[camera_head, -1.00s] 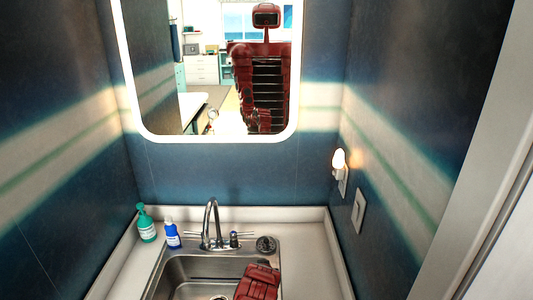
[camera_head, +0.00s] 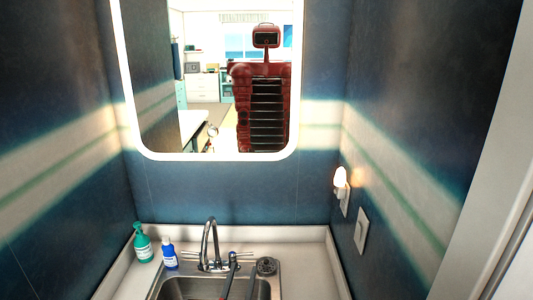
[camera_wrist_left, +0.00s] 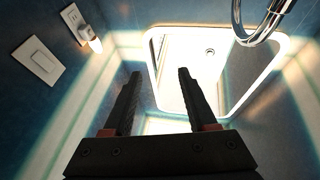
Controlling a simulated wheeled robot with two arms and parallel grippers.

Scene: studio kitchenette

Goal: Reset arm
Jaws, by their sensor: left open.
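My left gripper (camera_head: 239,280) shows at the bottom of the head view, with only its dark fingers over the sink, close to the faucet. In the left wrist view its two black fingers (camera_wrist_left: 158,80) are spread apart with nothing between them. Beyond them in that view is the mirror. The chrome faucet (camera_head: 210,240) stands behind the sink (camera_head: 185,287); its curved spout (camera_wrist_left: 262,28) is at the upper right of the wrist view. My right gripper is not in view.
A green bottle (camera_head: 142,244) and a blue bottle (camera_head: 169,255) stand left of the faucet. A round drain piece (camera_head: 266,266) lies right of it. The mirror (camera_head: 210,157) hangs above. A lit night light (camera_head: 341,180) and a switch plate (camera_head: 361,231) are on the right wall.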

